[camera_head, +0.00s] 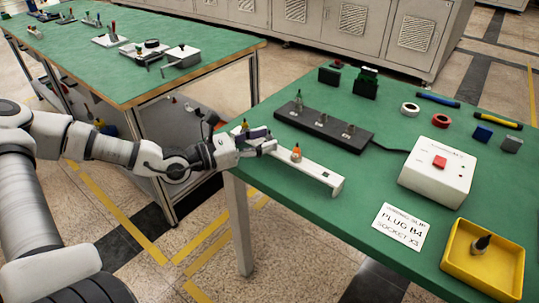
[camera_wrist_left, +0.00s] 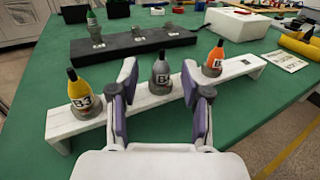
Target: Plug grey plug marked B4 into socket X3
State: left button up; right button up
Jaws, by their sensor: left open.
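The grey plug (camera_wrist_left: 160,72) stands upright on a white rack (camera_wrist_left: 133,106), between a yellow-and-black plug marked B3 (camera_wrist_left: 80,92) and an orange plug (camera_wrist_left: 215,58). Its label seems to read B4 but is small. My left gripper (camera_wrist_left: 158,84) is open, its fingers on either side of the grey plug, with visible gaps. In the head view my left gripper (camera_head: 268,146) is at the rack (camera_head: 320,174) and hides the grey plug. The black socket strip (camera_head: 322,128) lies behind the rack; a green-tipped plug (camera_wrist_left: 92,22) stands at its left end. Socket markings are unreadable. My right gripper is not in view.
A white box with a red button (camera_head: 437,178), a card reading PLUG B4 SOCKET X3 (camera_head: 400,228) and a yellow tray (camera_head: 458,262) holding a dark plug lie to the right. Tape rolls and small blocks lie behind.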

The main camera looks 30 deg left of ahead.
pick_arm(q)
jog(key=shift+w+d+f+b, duration=0.3)
jog(key=shift+w, duration=0.15)
jog(key=shift+w+d+r, duration=0.3)
jog(key=shift+w+r, duration=0.05)
grip_shut()
jog(key=shift+r, duration=0.1)
